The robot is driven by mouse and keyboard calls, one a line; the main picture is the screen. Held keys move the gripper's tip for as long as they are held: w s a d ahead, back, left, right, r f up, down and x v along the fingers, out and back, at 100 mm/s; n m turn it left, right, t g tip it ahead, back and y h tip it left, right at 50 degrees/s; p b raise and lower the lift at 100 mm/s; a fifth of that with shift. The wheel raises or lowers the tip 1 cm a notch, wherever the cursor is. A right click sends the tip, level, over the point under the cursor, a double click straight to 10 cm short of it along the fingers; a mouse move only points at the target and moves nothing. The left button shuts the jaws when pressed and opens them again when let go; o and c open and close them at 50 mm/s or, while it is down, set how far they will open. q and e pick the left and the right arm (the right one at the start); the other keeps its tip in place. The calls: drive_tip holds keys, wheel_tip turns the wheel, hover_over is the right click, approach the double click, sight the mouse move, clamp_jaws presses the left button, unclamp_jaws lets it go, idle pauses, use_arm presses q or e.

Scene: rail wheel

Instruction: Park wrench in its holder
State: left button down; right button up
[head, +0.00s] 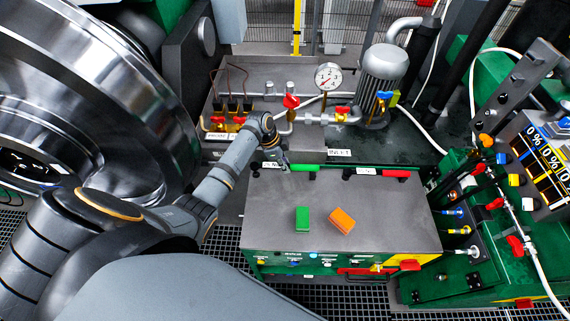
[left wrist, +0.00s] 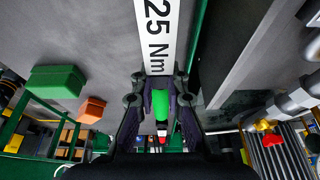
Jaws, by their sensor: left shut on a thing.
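The green-handled wrench (head: 304,168) is at the back edge of the grey cabinet top, its handle pointing right. My left gripper (head: 284,163) is shut on it at the handle's left end. In the left wrist view the green wrench handle (left wrist: 160,104) lies between the two fingers of my left gripper (left wrist: 160,90). A white "25 Nm" label (left wrist: 157,35) is close by. Dark holder brackets (head: 312,176) stand at the back edge; whether the wrench is seated in them I cannot tell. My right gripper is not in view.
A red-handled wrench (head: 396,174) lies to the right along the same edge. A green block (head: 302,219) and an orange block (head: 342,220) sit on the cabinet top (head: 265,215). Behind are pipes, a gauge (head: 328,76) and a motor (head: 382,80). A big metal wheel (head: 110,110) fills the left.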

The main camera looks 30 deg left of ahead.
use_arm(q)
drive_tip(key=shift+f+b, duration=0.6)
drive_tip(key=shift+f, duration=0.25)
drive_tip(key=c, duration=1.3)
unclamp_jaws()
drive_tip(key=v, duration=1.2)
